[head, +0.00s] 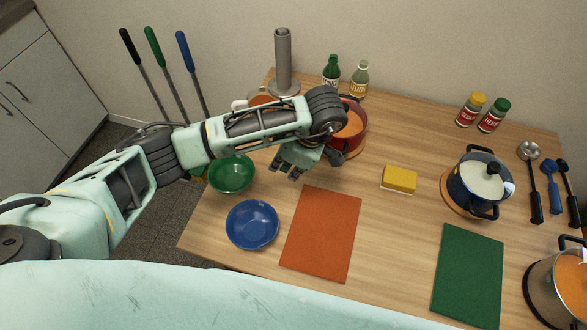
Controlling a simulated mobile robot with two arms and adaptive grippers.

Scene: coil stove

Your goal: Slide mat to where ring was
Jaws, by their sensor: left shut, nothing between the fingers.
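An orange rectangular mat (321,235) lies flat on the wooden table, left of the middle. A green rectangular mat (468,275) lies flat near the front right. I cannot tell which mat is meant, and I cannot make out a loose ring. My left gripper (285,173) is shut and empty, pointing down just beyond the orange mat's far edge and apart from it. My left forearm and wrist hide part of the back left of the table. My right gripper is not in view.
A blue bowl (252,224) and a green bowl (232,174) stand left of the orange mat. A yellow sponge (400,179), a blue pot (480,182) and a steel pot (559,291) stand to the right. A red pot (352,126) is behind my wrist. Bare table separates the mats.

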